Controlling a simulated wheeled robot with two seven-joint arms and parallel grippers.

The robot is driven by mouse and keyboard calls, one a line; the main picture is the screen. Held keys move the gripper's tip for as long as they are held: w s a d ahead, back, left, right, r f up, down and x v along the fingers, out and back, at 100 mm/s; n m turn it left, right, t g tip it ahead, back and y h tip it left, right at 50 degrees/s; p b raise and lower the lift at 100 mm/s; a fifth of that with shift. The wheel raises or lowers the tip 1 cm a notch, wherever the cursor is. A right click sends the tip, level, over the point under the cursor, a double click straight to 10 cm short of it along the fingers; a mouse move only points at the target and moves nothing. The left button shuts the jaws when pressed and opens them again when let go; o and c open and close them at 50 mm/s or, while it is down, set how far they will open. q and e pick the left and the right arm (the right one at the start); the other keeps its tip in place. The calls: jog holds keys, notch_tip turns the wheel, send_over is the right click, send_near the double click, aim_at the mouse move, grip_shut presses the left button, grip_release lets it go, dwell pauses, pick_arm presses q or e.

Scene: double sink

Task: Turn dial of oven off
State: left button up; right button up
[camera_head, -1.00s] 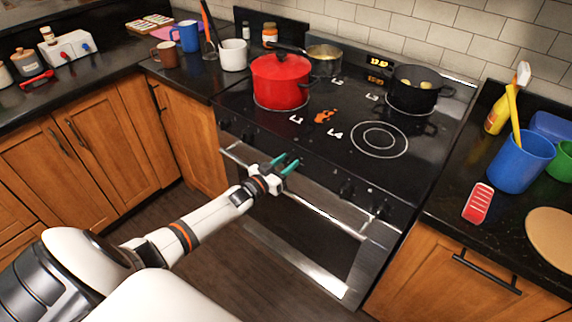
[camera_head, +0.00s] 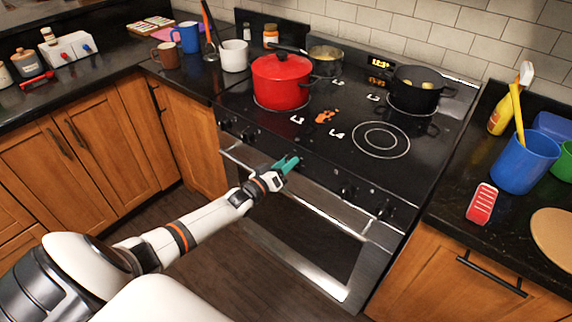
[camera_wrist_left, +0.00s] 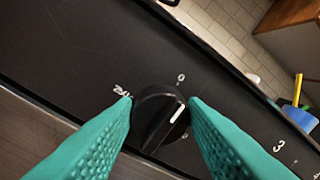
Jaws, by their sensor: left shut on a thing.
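The oven (camera_head: 330,215) with its glossy black cooktop stands in the middle of the head view. In the left wrist view, a round black dial (camera_wrist_left: 158,112) sits on the black front panel. Its white mark points up and a little right, near a printed 0, not straight at it. My left gripper (camera_head: 288,163) is at the front panel, and its teal fingers are closed on the two sides of this dial, as the left wrist view (camera_wrist_left: 160,104) shows. In the head view the gripper hides the dial. My right gripper is not in view.
More dials (camera_head: 346,190) sit along the panel, above the oven's metal handle (camera_head: 330,218). A red pot (camera_head: 280,82), a small pan (camera_head: 325,60) and a black pot (camera_head: 415,92) stand on the cooktop. Counters flank it; the floor in front is clear.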

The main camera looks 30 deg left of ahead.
pick_arm(q)
jog(key=shift+f, duration=0.1)
jog(key=o, duration=1)
jog(key=shift+c, duration=0.2)
jog(key=shift+s, duration=0.1)
jog(key=s+a, duration=0.1)
jog(key=s, duration=1)
jog(key=shift+s+a+f, duration=0.15)
jog(key=shift+s+a, duration=0.15)
jog(key=shift+s, duration=0.1)
jog(key=shift+f, duration=0.1)
